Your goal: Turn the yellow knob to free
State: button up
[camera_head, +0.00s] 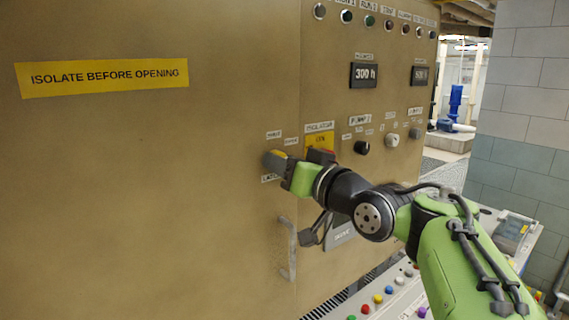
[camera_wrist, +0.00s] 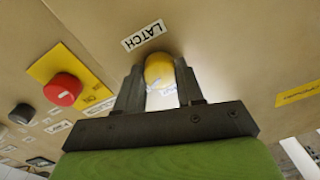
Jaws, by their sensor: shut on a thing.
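The yellow knob (camera_wrist: 159,70) sits on the tan cabinet door between my gripper's two dark fingers in the wrist view. My gripper (camera_wrist: 160,88) is shut on it, one finger on each side. A label reading LATCH (camera_wrist: 143,35) is beside the knob. The knob's pointer direction cannot be told.
A red knob on a yellow plate (camera_wrist: 63,90) is close beside my gripper; the plate also shows in the head view (camera_head: 319,141). A metal handle (camera_head: 288,250) is below. A black selector (camera_head: 362,147) and small lamps are to the right. A console with coloured buttons (camera_head: 377,298) stands below.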

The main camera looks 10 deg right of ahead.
jog(key=m+p, duration=0.1)
jog(key=m, duration=0.4)
jog(key=shift+m, duration=0.3)
dwell(0.4)
jog(key=o, duration=1)
jog(key=shift+o, duration=0.2)
jog(key=b+v, duration=0.3)
jog(key=v, duration=1.3)
jog(key=shift+a, duration=0.15)
